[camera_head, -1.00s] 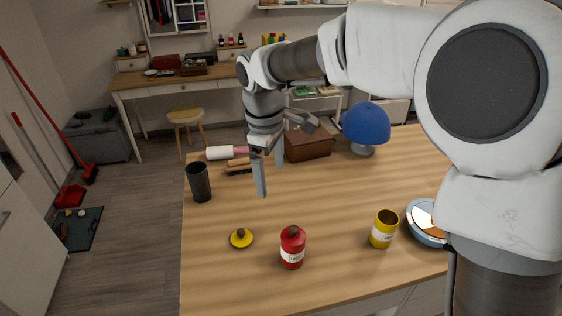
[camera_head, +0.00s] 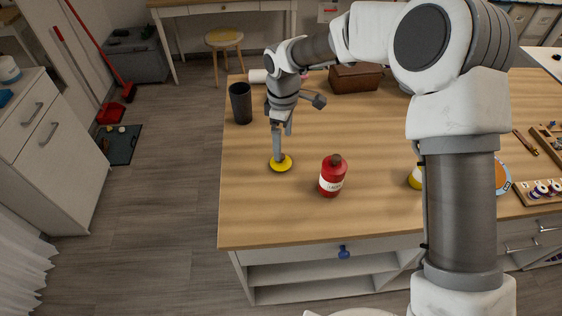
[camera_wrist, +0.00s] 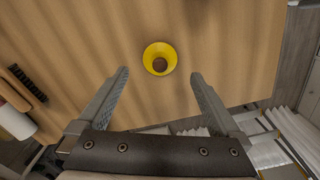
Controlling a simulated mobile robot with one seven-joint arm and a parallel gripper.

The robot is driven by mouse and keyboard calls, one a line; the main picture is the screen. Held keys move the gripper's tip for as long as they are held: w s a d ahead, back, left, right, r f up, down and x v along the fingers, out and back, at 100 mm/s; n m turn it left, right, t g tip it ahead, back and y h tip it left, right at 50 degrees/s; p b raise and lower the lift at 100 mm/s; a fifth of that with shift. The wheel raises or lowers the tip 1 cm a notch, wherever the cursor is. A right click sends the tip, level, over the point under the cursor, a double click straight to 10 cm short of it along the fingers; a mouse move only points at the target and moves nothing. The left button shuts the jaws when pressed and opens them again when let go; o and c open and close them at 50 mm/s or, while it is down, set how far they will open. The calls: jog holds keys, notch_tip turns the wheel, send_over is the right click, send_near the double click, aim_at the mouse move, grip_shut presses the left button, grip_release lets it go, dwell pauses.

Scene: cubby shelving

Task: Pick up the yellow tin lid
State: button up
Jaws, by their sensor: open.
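In the wrist view my gripper (camera_wrist: 160,75) is open and empty, with a finger to each side of the lid. I cannot tell the exact height of the fingertips above the table.
A black cup (camera_head: 240,103) stands at the left edge. A brown box (camera_head: 356,78) is at the back. Table in front of the lid is clear.

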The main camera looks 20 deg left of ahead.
jog(key=shift+a+f, duration=0.15)
jog(key=shift+f, duration=1.6)
jog(key=shift+a+f, duration=0.1)
jog(key=shift+f, duration=1.6)
jog(key=shift+s, duration=0.1)
jog(key=c, duration=1.4)
